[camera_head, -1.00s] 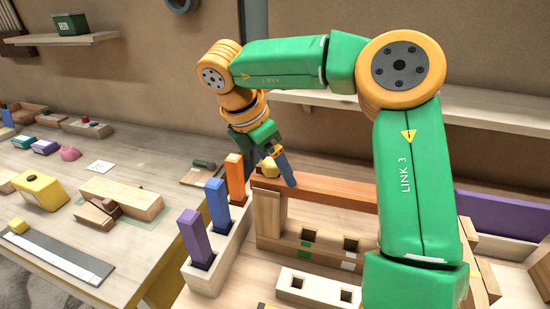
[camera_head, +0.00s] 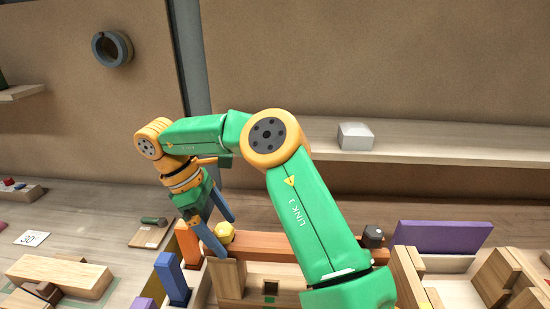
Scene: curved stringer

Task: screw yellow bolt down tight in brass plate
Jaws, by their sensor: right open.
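The yellow bolt (camera_head: 225,232) shows its faceted head at the left end of a reddish-brown beam (camera_head: 265,245). I cannot make out a brass plate under it, nor how deep the bolt sits. My right gripper (camera_head: 228,238) points down at this end of the beam with its two blue fingers spread apart. One finger is on the near left of the bolt head and the other behind it. The gripper is open, and I cannot tell whether a finger touches the bolt. My left gripper is not in view.
A dark bolt (camera_head: 373,236) stands near the beam's right end. Orange (camera_head: 188,243) and blue (camera_head: 171,277) upright bars stand at the left. A purple board (camera_head: 440,236) is at the right. A shelf with a pale box (camera_head: 355,136) runs behind my arm.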

